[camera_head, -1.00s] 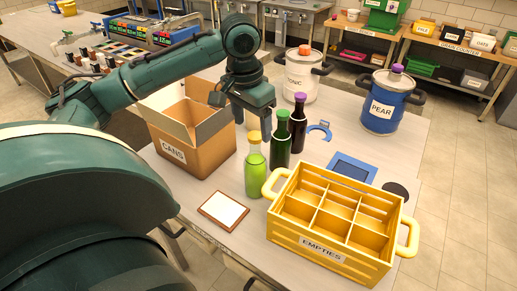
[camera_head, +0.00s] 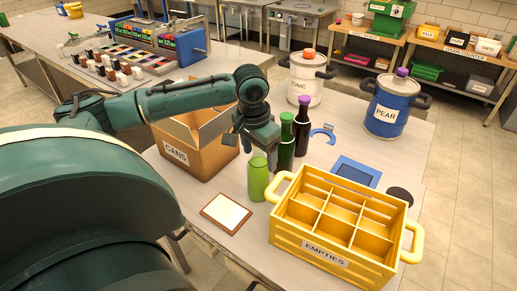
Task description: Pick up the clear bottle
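The clear bottle (camera_head: 258,180), filled with light green liquid, stands upright on the table left of the yellow crate. Its neck and yellow cap are hidden behind my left gripper (camera_head: 260,148), which is right at the bottle's top. The fingers are mostly hidden, so I cannot tell whether they are closed on the neck. A dark green bottle (camera_head: 286,148) and a darker bottle with a purple cap (camera_head: 301,130) stand just behind to the right. My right gripper is not in view.
The yellow EMPTIES crate (camera_head: 310,247) has several empty compartments. An open CANS carton (camera_head: 205,160) stands left of the gripper. A framed white card (camera_head: 226,213) lies in front. A TONIC pot (camera_head: 305,80), a PEAR pot (camera_head: 388,108) and a blue tablet-like panel (camera_head: 357,171) sit beyond.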

